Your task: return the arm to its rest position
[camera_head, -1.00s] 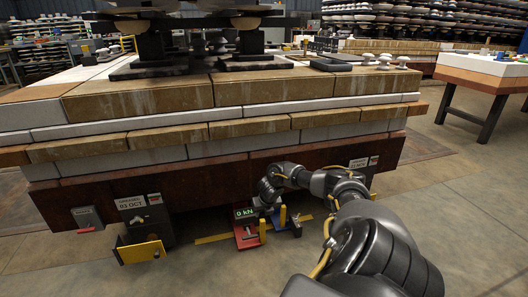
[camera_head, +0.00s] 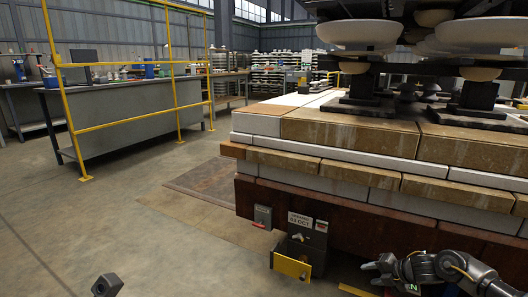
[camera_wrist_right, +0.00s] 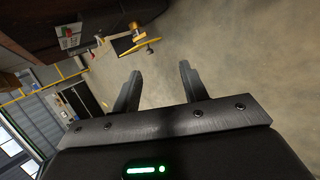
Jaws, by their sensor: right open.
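My right arm comes in at the bottom right of the head view. Its gripper (camera_head: 374,272) is beside the front face of the block-topped bench, low and close to the rusty brown base. In the right wrist view the two fingers (camera_wrist_right: 159,72) stand apart with nothing between them; bare concrete floor shows past them. My left gripper does not show clearly; only a small dark part is at the bottom left edge of the head view.
The bench (camera_head: 345,158) carries insulator stacks. A box with a yellow flap (camera_head: 292,267) projects from its base, left of my right gripper; the flap shows in the wrist view too (camera_wrist_right: 140,46). A yellow railing (camera_head: 130,121) stands at the left. Open floor (camera_head: 150,235) lies between.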

